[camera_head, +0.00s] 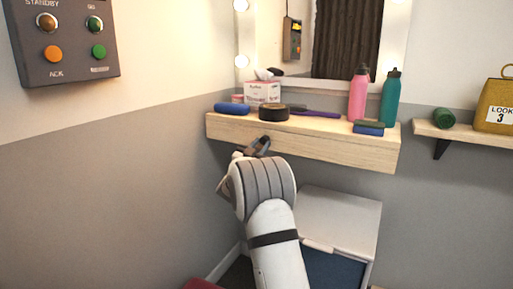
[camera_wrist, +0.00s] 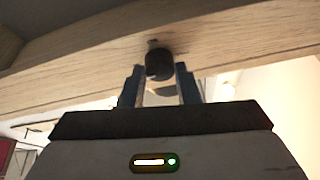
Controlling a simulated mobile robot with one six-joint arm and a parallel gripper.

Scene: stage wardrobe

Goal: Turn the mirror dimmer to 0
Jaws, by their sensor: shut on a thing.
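The mirror dimmer is a short, dark round knob (camera_wrist: 159,66) on the wooden front of the shelf, seen in the wrist view. My gripper (camera_wrist: 159,88) has one finger on each side of the knob and is shut on it. A small dark mark shows on the wood just above the knob; I cannot read any number or the knob's setting. In the head view my gripper (camera_head: 258,146) is at the shelf's front face, left of its middle, and the knob is hidden there. The lit mirror (camera_head: 300,66) stands behind the shelf.
The wooden shelf (camera_head: 340,150) holds a tissue box (camera_head: 262,93), a black round tin (camera_head: 274,115), a blue roll (camera_head: 232,108), a pink bottle (camera_head: 358,95) and a teal bottle (camera_head: 390,98). A white cabinet (camera_head: 345,222) stands below. A control panel (camera_head: 65,42) hangs on the left wall.

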